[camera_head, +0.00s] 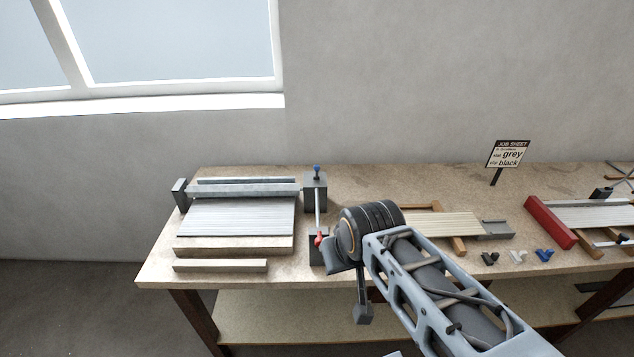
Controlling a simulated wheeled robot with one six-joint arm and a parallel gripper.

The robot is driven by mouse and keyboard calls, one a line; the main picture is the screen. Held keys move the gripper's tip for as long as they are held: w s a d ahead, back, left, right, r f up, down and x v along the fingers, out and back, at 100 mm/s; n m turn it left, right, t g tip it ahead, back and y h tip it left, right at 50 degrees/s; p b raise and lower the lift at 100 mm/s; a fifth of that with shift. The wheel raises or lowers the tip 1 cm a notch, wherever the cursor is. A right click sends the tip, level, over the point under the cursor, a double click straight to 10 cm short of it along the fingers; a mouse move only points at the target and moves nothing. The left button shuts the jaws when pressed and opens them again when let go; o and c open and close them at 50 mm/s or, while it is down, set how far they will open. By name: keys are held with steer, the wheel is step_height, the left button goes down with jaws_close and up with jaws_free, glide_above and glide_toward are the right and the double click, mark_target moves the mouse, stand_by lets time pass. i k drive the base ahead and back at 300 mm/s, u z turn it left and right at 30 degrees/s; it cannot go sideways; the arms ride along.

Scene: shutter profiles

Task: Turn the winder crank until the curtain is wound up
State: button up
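The winder stands on the left of the bench, with a grey roller bar (245,190) across its back. The pale slatted curtain (238,217) lies flat in front of the bar, spread out rather than rolled. A dark housing (323,192) stands at the winder's right end with a blue knob above it. A thin light crank bar (318,208) runs from there toward the front, near a red knob (319,241). My gripper (335,262) is at the red knob, partly hidden by my wrist. I cannot tell whether its fingers are closed on the knob.
A job sheet sign (508,154) reading grey and black stands at the back. Small black, grey and blue clips (517,257) lie right of my arm. A red-ended slatted frame (550,221) is at the far right. A wooden strip (221,265) lies along the front left.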

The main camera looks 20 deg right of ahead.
mark_target(318, 240)
steer(key=z, duration=0.4)
steer(key=k, duration=0.2)
steer(key=u, duration=1.15)
steer(key=i, duration=0.5)
steer(key=z, duration=0.85)
steer(key=i, duration=0.5)
steer(key=z, duration=0.05)
